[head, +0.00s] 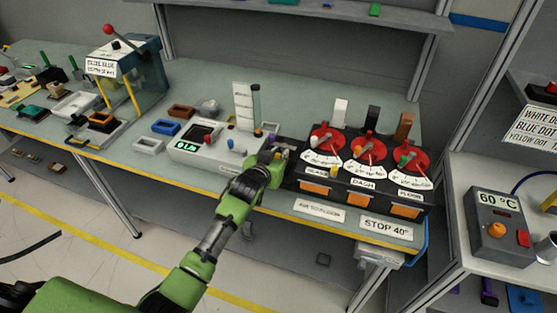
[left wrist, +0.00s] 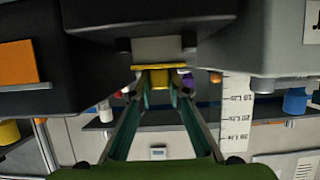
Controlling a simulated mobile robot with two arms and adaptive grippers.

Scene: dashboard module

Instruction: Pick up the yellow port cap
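The yellow port cap (left wrist: 160,78) shows in the left wrist view as a small yellow block under a wider yellow strip, straight ahead between my fingertips. My left gripper (left wrist: 160,100) has one finger on each side of it. I cannot tell whether the fingers touch it or stand slightly apart. In the head view my left gripper (head: 272,156) is at the gap between the white console and the black dashboard module (head: 340,187). The cap cannot be made out there, and the fingers are small and partly hidden. My right gripper is not in view.
The white console (head: 206,158) is close on the left of my gripper. An upright white scale (head: 243,106) stands behind it. The module carries red dials (head: 369,154) and orange panels. A blue bin (head: 166,128) sits farther left. A blue-grey press (head: 148,75) stands beyond it.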

